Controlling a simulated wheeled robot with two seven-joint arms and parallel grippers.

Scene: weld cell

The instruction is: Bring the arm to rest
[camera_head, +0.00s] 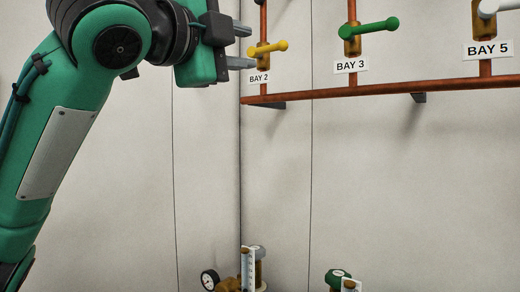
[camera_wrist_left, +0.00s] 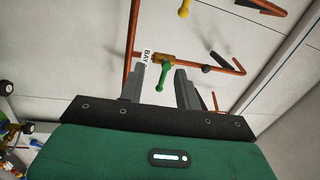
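My left arm (camera_head: 65,140) comes in from the left, raised in front of the wall. My left gripper (camera_head: 243,47) points right, close to the BAY 2 valve with its yellow handle (camera_head: 268,48) in the picture. Its two fingers stand apart with nothing held between them. In the left wrist view the gripper (camera_wrist_left: 163,80) also shows open, with a green valve handle (camera_wrist_left: 163,77) seen in the gap. I cannot tell whether the fingers touch that handle; the number on its label is not readable. My right gripper is not in view.
A copper pipe (camera_head: 390,90) runs along the wall. Above it are the BAY 3 valve with a green handle (camera_head: 368,29) and the BAY 5 valve with a white handle (camera_head: 490,8). A gauge (camera_head: 209,280) and fittings stand low at the bottom. The wall below the pipe is clear.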

